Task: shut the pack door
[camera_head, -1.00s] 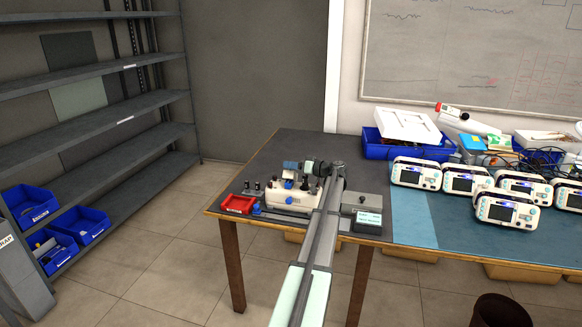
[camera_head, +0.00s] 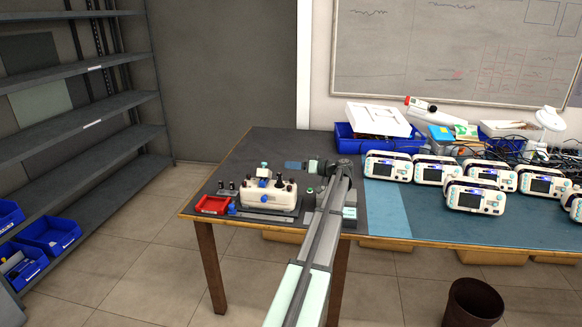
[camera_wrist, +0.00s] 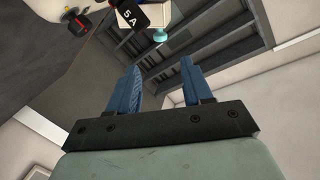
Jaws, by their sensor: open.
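A white device (camera_head: 257,197) with dark knobs and blue parts sits in a fixture near the bench's left front. I cannot make out the pack door or whether it stands open. My gripper (camera_head: 293,165) is above and behind the device's right end, its blue fingers pointing left, apart from it. In the wrist view my gripper (camera_wrist: 158,75) has its two blue fingers spread with nothing between them. Part of a white body with a red-and-black knob (camera_wrist: 75,22) and a black block marked 5A (camera_wrist: 128,14) show at the upper left there.
A red tray (camera_head: 213,205) lies left of the device. My arm partly covers a small grey box with a display (camera_head: 349,212). Several white monitors (camera_head: 385,167) stand on the right, with a blue bin (camera_head: 347,143) behind. The bench's back left (camera_head: 262,143) is clear.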

